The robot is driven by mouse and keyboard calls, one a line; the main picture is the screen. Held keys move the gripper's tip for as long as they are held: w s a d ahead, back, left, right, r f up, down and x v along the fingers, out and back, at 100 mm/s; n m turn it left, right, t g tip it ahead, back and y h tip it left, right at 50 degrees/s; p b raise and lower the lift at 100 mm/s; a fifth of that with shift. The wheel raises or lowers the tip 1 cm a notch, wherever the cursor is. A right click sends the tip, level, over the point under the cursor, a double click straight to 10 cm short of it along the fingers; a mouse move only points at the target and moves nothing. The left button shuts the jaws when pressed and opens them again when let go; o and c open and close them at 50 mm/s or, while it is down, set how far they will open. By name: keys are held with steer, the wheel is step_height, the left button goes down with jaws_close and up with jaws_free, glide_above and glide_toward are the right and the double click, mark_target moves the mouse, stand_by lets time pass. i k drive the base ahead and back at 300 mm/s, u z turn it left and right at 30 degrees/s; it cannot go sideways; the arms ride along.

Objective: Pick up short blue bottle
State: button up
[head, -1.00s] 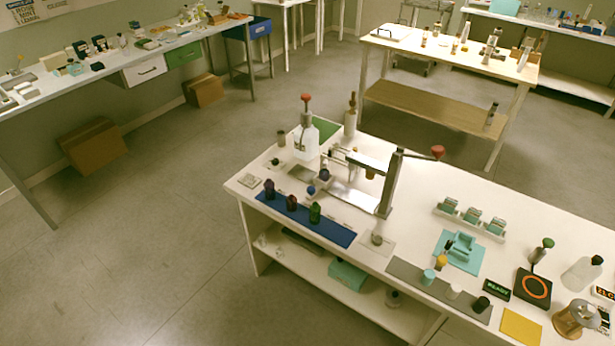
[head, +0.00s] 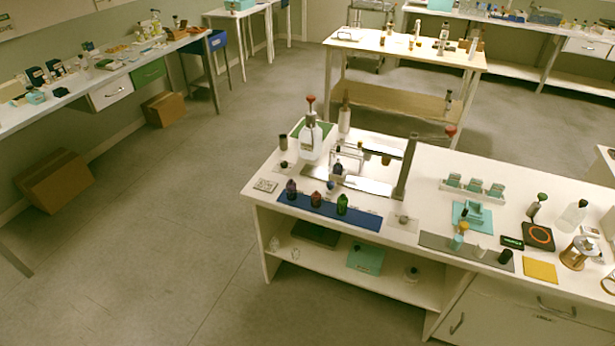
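Three small dark bottles stand upright in a row on a blue mat (head: 357,222) near the left front edge of the white bench. The left bottle (head: 291,190) looks dark purple or blue, the middle bottle (head: 316,200) dark red and the right bottle (head: 342,205) green. A small item with a blue top (head: 331,186) stands just behind the mat. Another small dark bluish bottle (head: 338,168) is behind that. At this size I cannot tell which one is the short blue bottle. My gripper is not in view.
A white pump bottle with a red top (head: 311,138) and a tall grey post (head: 405,170) rise behind the mat. A teal rack (head: 473,188) and a grey mat (head: 460,250) lie to the right.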

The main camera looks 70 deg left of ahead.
mark_target(337, 169)
steer(key=z, duration=0.05)
steer(key=k, duration=1.8)
steer(key=u, duration=1.7)
steer(key=i, duration=0.95)
steer(key=u, duration=0.05)
